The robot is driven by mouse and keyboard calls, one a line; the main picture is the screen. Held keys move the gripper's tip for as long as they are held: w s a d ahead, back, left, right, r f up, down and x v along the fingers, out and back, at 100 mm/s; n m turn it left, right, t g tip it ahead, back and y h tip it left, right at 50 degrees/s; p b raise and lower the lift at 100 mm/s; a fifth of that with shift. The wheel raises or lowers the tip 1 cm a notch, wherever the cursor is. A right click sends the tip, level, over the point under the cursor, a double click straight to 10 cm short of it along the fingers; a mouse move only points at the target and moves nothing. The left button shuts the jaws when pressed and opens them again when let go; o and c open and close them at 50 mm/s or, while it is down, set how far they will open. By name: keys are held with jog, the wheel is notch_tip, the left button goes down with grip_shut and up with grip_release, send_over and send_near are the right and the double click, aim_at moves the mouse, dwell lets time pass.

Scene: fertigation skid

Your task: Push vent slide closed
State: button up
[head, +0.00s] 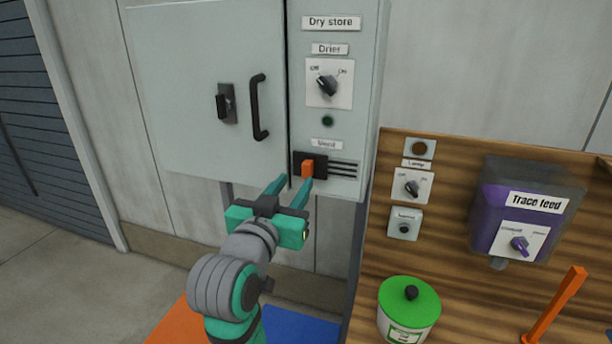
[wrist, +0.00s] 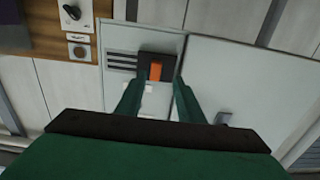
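The vent slide is a dark plate with an orange knob (head: 308,168) under the "Vent" label on the grey Dry store cabinet (head: 343,100). Dark slots (head: 343,170) show uncovered to the right of the plate. In the wrist view the orange knob (wrist: 156,71) is upper middle, with the slots (wrist: 121,62) to its left. My gripper (head: 291,181) is in front of the cabinet, just below and left of the knob. Its two green fingers (wrist: 157,92) are apart with nothing between them, pointing towards the slide. I cannot tell whether a finger touches the knob.
The cabinet door (head: 205,90) with its black handle (head: 259,107) is left of the slide. The drier knob (head: 327,86) is above. A wooden panel with a lamp switch (head: 412,188), a purple Trace feed box (head: 520,215) and a green-lidded tub (head: 409,303) stand to the right.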

aim_at(306, 173)
jog(key=shift+d+x, duration=0.25)
jog(key=shift+x, duration=1.05)
jog(key=shift+d+x, duration=0.25)
jog(key=shift+x, duration=1.05)
jog(key=shift+s, duration=0.1)
